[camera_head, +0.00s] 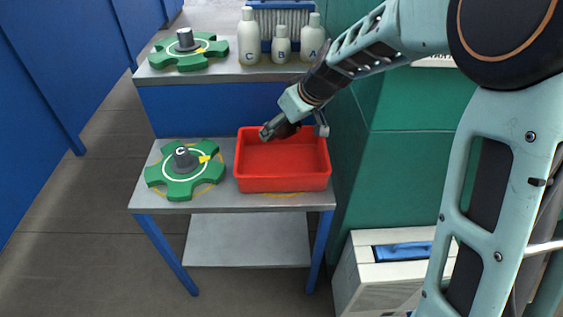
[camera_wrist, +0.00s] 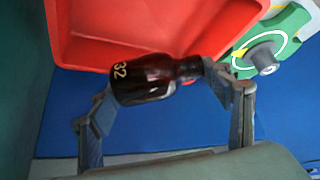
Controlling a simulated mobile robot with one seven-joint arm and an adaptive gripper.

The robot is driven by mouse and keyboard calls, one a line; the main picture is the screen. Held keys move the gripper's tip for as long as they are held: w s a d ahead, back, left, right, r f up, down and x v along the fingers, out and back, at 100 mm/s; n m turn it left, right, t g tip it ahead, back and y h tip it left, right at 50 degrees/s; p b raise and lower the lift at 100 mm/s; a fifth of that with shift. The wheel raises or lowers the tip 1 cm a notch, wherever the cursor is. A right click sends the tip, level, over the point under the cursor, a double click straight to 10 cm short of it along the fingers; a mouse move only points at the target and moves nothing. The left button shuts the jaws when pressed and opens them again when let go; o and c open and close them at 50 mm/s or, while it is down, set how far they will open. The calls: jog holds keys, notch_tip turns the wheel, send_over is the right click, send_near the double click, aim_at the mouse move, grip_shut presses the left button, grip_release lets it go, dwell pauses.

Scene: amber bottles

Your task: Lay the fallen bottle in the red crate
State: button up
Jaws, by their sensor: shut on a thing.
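An amber bottle (camera_wrist: 150,80) marked "32" lies sideways across the wrist view. My gripper (camera_head: 293,130) is shut on it, with one finger at its base end and the other at its neck end. The red crate (camera_head: 282,184) stands on the lower grey shelf, and my gripper is over its back part in the head view. The crate's red wall also shows behind the bottle in the wrist view (camera_wrist: 85,52). In the head view the bottle is mostly hidden by my gripper. The visible crate floor is bare.
A green star-shaped fixture (camera_head: 180,188) marked C sits left of the crate. The upper shelf (camera_head: 220,73) holds another green fixture (camera_head: 190,58), several white bottles (camera_head: 281,45) and a blue rack. A green cabinet (camera_head: 400,150) stands close on the right.

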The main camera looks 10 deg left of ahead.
notch_tip(320, 180, down, 5)
jog(key=b, duration=0.2)
jog(key=shift+f+b, duration=0.1)
jog(key=shift+b, duration=0.3)
jog(key=o, duration=1.3)
jog(key=v, duration=1.2)
